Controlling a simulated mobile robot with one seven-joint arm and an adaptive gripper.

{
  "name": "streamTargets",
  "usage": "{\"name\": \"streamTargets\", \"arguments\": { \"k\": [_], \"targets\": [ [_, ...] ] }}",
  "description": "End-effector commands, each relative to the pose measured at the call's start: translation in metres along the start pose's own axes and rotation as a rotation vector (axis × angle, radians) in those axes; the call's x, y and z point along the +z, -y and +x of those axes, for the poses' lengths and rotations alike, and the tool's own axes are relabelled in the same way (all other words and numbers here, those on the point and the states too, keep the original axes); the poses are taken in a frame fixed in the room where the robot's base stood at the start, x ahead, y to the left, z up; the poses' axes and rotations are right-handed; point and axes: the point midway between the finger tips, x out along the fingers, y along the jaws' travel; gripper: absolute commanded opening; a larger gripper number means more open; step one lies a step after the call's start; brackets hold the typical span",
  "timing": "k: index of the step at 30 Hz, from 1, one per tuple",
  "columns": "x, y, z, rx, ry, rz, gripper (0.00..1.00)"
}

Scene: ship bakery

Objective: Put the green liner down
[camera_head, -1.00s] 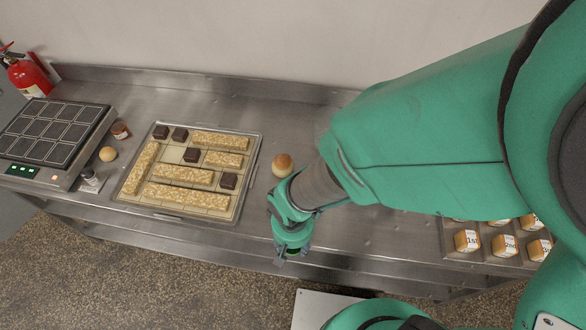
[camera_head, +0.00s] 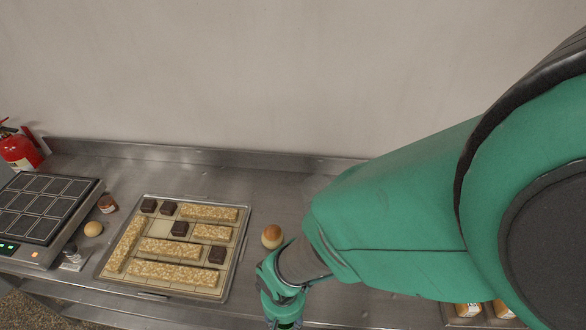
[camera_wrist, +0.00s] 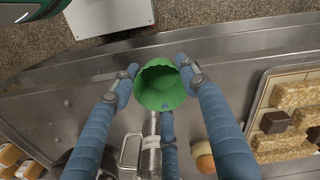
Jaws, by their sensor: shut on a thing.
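The green liner (camera_wrist: 162,90) is a small cup with a wavy rim, seen in the middle of the wrist view. My gripper (camera_wrist: 160,68) is shut on it, with blue fingers at its left and right sides and another below it. The liner appears over the front part of the steel counter (camera_wrist: 60,115); I cannot tell whether it touches the surface. In the head view my gripper (camera_head: 284,312) is at the bottom edge, in front of a round bun (camera_head: 272,236), and the liner cannot be made out clearly.
A tray (camera_head: 235,262) of oat bars and dark squares lies left of my gripper. Farther left are a jar (camera_head: 107,203), another bun (camera_head: 93,228) and a black gridded device (camera_head: 45,208). A metal handled vessel (camera_wrist: 150,155) shows below the liner. Labelled pieces (camera_head: 468,309) stand right.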

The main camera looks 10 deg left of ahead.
Motion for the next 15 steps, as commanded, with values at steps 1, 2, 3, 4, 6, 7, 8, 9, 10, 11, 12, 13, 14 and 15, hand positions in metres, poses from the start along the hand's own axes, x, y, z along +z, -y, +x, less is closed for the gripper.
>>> {"name": "streamTargets", "arguments": {
  "k": [1, 2, 3, 4, 6, 7, 8, 9, 10, 11, 12, 13, 14, 15],
  "targets": [
    [-0.006, 0.0, -0.003, 0.0, 0.0, 0.002, 0.37],
    [-0.011, 0.0, -0.004, 0.0, 0.0, 0.003, 0.37],
    [-0.017, 0.0, -0.006, 0.0, 0.0, 0.005, 0.37],
    [-0.022, -0.001, -0.007, 0.0, 0.0, 0.007, 0.37],
    [-0.035, -0.002, -0.011, 0.0, 0.001, 0.01, 0.37],
    [-0.042, -0.002, -0.013, 0.0, 0.0, 0.012, 0.37],
    [-0.048, -0.003, -0.014, 0.0, 0.001, 0.014, 0.37],
    [-0.058, -0.003, -0.017, 0.0, 0.001, 0.016, 0.37],
    [-0.065, -0.004, -0.019, 0.0, 0.001, 0.018, 0.37],
    [-0.072, -0.005, -0.02, 0.0, 0.002, 0.02, 0.37],
    [-0.082, -0.006, -0.023, 0.0, 0.001, 0.024, 0.37],
    [-0.089, -0.007, -0.024, 0.0, 0.002, 0.026, 0.37],
    [-0.097, -0.008, -0.026, 0.0, 0.001, 0.027, 0.37],
    [-0.107, -0.009, -0.028, 0.0, 0.002, 0.029, 0.37]
  ]
}}
